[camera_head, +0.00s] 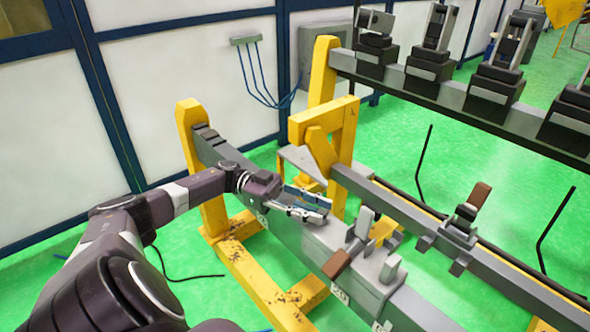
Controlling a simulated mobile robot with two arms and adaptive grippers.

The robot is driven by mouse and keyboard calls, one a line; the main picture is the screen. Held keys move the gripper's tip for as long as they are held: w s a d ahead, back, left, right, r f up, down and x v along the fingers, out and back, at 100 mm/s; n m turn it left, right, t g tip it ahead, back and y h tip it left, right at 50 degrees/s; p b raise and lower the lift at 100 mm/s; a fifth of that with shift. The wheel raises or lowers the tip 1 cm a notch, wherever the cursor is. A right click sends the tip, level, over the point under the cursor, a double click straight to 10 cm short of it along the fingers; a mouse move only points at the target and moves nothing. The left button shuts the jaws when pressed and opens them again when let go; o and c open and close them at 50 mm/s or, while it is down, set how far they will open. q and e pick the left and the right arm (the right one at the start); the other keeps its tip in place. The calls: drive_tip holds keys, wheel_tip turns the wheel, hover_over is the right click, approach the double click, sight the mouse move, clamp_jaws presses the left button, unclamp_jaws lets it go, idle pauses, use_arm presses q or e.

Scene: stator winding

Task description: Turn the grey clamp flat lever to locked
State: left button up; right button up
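My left gripper (319,208) reaches in from the left and hangs over the grey beam. Its two fingers are apart with nothing seen between them. Just right of the fingertips, on the near grey beam (312,240), is a clamp with an upright light-grey flat piece (364,223), which looks like the grey lever. A brown handle (337,264) slants down to the left beside it, and a grey block (390,268) stands to its right. The fingertips look apart from the grey piece. I cannot tell the lever's locked state. My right gripper is not in view.
A second clamp (459,228) with a raised brown handle (480,194) sits on the parallel beam to the right. Yellow posts (323,85) and a yellow frame (338,135) stand close behind my gripper. Several dark clamps line the rear rail (450,95). Green floor (400,150) is open between.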

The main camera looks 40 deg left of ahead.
use_arm(q)
drive_tip(key=v, duration=1)
